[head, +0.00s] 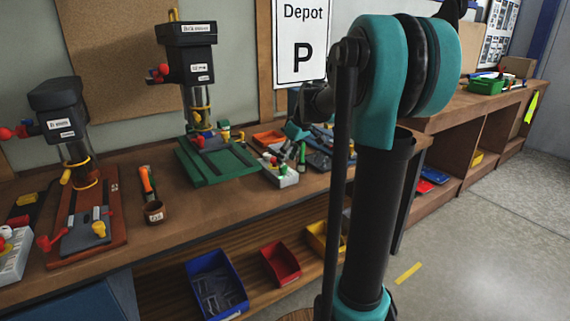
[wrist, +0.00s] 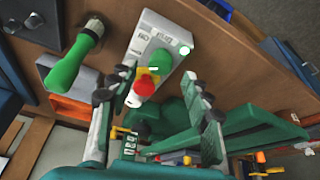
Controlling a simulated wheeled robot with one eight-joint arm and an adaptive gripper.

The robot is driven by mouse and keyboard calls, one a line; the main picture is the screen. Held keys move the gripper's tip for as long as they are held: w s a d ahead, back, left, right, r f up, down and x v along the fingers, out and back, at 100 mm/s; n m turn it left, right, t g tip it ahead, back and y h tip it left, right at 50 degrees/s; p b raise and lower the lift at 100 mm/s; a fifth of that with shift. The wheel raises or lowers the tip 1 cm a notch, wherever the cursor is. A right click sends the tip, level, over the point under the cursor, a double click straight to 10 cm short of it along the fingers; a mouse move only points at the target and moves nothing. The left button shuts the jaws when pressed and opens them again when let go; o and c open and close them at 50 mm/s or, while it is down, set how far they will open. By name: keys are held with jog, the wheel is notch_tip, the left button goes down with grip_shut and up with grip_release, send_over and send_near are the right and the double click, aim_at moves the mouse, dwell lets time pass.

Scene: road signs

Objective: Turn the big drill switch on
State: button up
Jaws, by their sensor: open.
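The big drill (head: 192,65) stands on a green base (head: 215,163) at the middle of the bench in the head view. Its pale switch box (head: 284,177) lies to the right of that base. In the wrist view the switch box (wrist: 168,38) shows close up, with a green button (wrist: 160,61), a yellow part (wrist: 149,74), a red knob (wrist: 143,88) and a white round spot. My gripper (wrist: 158,84) is open, its two fingers on either side of the red and green parts. I cannot tell whether they touch the box. My arm partly hides the gripper in the head view.
A smaller drill (head: 62,125) on a brown base stands at the left. A green-handled tool (wrist: 76,60) and an orange bin (wrist: 72,112) lie near the switch box. Blue and red bins (head: 280,264) sit on the shelf below. The floor at right is mostly clear.

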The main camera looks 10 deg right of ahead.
jog(key=v, duration=0.8)
jog(key=shift+r, duration=0.25)
jog(key=shift+s+f, duration=0.1)
jog(key=shift+s, duration=0.05)
